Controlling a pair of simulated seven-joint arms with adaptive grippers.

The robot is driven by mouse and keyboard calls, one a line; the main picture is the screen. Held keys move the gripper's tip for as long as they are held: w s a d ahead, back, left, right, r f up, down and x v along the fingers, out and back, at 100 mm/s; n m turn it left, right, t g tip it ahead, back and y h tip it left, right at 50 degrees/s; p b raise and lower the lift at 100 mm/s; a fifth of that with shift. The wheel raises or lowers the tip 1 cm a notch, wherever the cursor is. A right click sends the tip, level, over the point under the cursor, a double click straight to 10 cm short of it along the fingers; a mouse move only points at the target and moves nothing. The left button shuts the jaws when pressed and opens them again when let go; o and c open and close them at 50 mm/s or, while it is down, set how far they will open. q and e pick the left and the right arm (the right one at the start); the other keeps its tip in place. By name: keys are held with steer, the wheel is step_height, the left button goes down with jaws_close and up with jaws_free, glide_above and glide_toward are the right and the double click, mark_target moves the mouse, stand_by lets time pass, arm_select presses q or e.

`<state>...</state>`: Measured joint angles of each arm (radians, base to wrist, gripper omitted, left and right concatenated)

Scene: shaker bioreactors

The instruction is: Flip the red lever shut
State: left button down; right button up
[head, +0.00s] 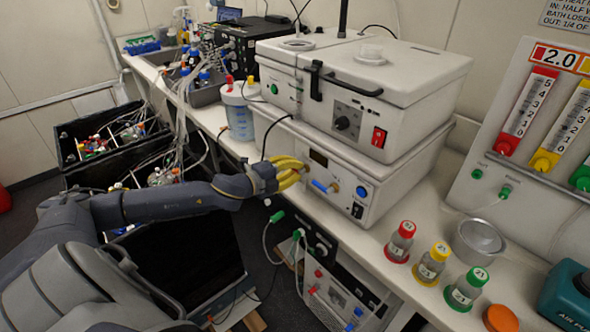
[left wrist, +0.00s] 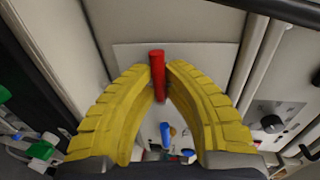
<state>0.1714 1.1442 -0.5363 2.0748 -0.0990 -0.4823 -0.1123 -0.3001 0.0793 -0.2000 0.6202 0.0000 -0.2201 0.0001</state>
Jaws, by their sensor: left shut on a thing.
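The red lever (left wrist: 157,80) stands upright in the left wrist view, on the pale front panel of the lower white box (head: 332,183). My left gripper (head: 300,168), with yellow fingers, is at the left part of that panel. In the left wrist view its fingertips (left wrist: 162,67) are closed in on the red lever, one on each side. In the head view the fingers hide the red lever. A blue lever (head: 320,186) sits just right of the fingers and also shows lower down in the wrist view (left wrist: 165,135). My right gripper is not in view.
A white bath unit (head: 410,85) sits on top of the lower box. Bottles with red (head: 406,229), yellow (head: 440,250) and green (head: 477,275) caps and a metal bowl (head: 478,240) stand at right.

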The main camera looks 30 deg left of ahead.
arm_select(q)
steer(key=shift+s+d+f, duration=0.1)
steer(key=shift+f, duration=0.05)
stand_by(0.4)
steer(key=c, duration=1.6)
jaws_free()
steer(key=shift+o, duration=0.8)
steer(key=v, duration=1.1)
steer(key=shift+s+r, duration=0.2)
steer(key=shift+s, duration=0.15)
